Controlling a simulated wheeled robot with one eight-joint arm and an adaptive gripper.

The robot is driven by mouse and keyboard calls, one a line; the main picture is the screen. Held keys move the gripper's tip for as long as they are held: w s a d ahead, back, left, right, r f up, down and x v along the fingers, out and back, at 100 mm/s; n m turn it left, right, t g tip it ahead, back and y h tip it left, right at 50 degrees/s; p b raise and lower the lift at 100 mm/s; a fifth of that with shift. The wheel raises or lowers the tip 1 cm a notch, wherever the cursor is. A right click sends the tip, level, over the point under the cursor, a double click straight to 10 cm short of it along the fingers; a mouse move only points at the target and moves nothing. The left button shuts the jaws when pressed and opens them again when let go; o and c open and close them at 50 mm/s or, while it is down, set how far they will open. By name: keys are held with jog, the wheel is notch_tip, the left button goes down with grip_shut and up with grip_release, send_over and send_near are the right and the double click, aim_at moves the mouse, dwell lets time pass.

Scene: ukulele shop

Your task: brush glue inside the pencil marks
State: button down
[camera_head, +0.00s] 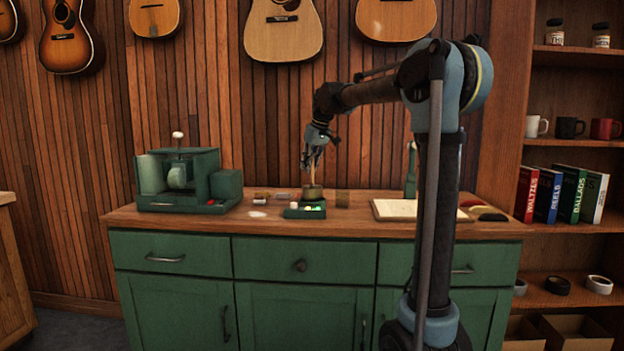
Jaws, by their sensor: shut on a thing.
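My gripper (313,160) is above the middle of the green cabinet's wooden counter, pointing down. It is shut on a thin, light stick, likely the brush handle (313,178). The stick's lower end goes down into or behind a small brownish pot (312,192), so its tip is hidden. The pot is at a small green tray or device (304,213) with coloured spots. A pale flat board or open book (395,209) lies to the right, partly behind my arm. No pencil marks can be made out at this size.
A green machine (184,180) stands at the counter's left. Small cylinders (262,197) and a brownish, see-through-looking jar (342,198) flank the pot. A green upright (411,170) stands near the board. Guitars (283,30) hang above. Shelves (570,145) are at the right.

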notch_tip(320, 180, up, 8)
jog(key=shift+f, duration=0.15)
dwell(0.8)
dwell(2.1)
notch_tip(320, 180, up, 4)
dwell(0.5)
dwell(0.4)
